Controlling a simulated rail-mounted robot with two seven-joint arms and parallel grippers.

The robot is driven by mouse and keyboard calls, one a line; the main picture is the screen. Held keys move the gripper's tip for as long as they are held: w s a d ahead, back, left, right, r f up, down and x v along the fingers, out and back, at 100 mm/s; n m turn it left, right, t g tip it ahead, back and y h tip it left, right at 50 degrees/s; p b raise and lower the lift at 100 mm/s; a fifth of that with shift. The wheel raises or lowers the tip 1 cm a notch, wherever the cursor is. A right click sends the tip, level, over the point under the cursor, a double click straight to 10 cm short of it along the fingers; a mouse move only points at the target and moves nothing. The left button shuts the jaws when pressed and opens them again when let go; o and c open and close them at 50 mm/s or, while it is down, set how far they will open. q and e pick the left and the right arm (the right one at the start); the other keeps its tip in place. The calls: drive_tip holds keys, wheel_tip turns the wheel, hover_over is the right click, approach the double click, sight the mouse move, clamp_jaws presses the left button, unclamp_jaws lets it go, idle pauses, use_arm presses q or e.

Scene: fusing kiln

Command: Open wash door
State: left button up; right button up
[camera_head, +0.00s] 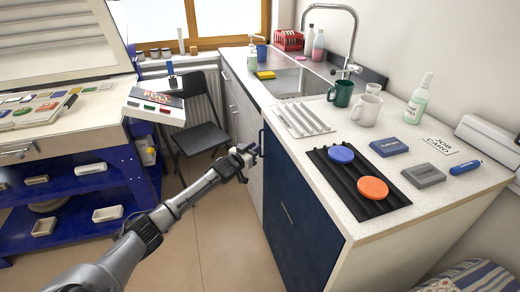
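The counter unit has a dark blue front panel (300,222) below the worktop, with a thin pale strip on it. Left of it, under the sink, are pale grey fronts (236,112). Which of these is the wash door is not marked; none stands visibly swung out. My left gripper (252,151) reaches in from the lower left and is close to the upper left edge of the blue panel. It is small and dark there, so contact and finger opening cannot be told. My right gripper is out of view.
The worktop holds a sink (290,82), a green mug (341,93), a white mug (366,110) and a black ribbed mat (350,190) with blue and orange discs. A black folding chair (202,138) and blue shelving (85,185) stand left. Floor between is clear.

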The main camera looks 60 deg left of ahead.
sight(260, 155)
use_arm(q)
drive_tip(key=shift+b+x, duration=0.8)
drive_tip(key=shift+x, duration=1.1)
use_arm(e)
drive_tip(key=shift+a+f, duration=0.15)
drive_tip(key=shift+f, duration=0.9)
use_arm(q)
clamp_jaws()
